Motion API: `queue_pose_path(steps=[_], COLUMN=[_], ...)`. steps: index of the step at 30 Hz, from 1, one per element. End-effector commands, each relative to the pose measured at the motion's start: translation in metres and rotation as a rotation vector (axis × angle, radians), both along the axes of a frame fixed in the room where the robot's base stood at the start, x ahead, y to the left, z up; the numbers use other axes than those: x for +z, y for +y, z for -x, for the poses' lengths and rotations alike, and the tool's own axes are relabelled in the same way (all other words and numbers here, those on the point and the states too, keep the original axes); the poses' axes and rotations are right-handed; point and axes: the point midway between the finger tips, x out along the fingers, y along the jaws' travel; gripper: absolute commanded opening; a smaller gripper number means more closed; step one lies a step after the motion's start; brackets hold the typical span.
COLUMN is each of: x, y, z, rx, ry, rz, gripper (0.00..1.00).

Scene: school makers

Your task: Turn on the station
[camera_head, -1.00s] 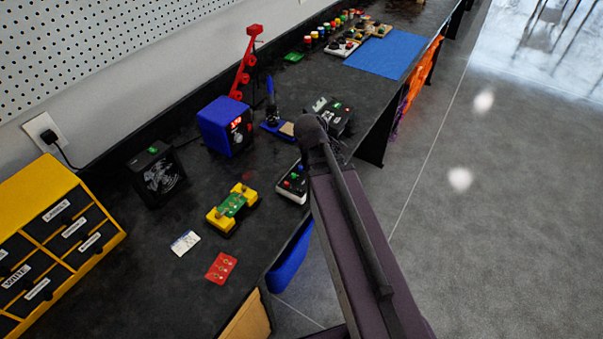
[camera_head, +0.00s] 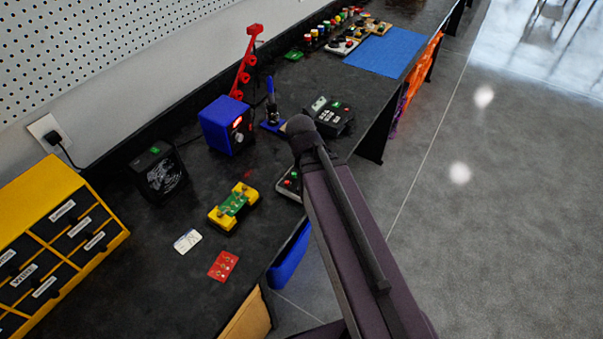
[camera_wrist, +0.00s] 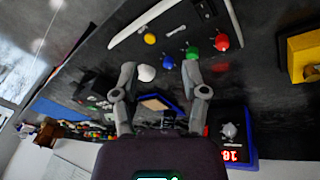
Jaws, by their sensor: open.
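The blue station box (camera_head: 216,128) with a lit red display and a round knob stands on the dark bench. In the wrist view its dark front, with red digits and a grey knob, shows upside down at lower right, with the blue casing (camera_wrist: 248,165) at its edge. A blue stand with a pen-like tool (camera_head: 271,108) is beside it. My gripper (camera_wrist: 159,70) is open and empty in the wrist view, apart from the station. It is over a white-edged control box (camera_wrist: 205,20) with coloured buttons. In the head view my arm hides the gripper and part of this box (camera_head: 288,187).
A black box with small buttons (camera_head: 333,118) is behind my arm. A black fan unit (camera_head: 160,175), a yellow-green board holder (camera_head: 233,208), a red card (camera_head: 223,266) and yellow drawers (camera_head: 115,236) share the bench. A red rack (camera_head: 245,66) stands behind the station.

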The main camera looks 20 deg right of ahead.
Motion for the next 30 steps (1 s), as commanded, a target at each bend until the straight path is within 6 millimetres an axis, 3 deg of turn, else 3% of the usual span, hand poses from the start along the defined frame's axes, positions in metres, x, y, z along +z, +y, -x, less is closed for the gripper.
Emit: queue_pose_path(steps=[10, 25, 30], x=[0.000, 0.000, 0.002], y=[0.023, 0.028, 0.037], z=[0.027, 0.032, 0.042], rx=[-0.066, -0.077, -0.098], ry=[0.115, 0.136, 0.183], rz=[-0.110, -0.129, -0.167], gripper=[0.57, 0.57, 0.57])
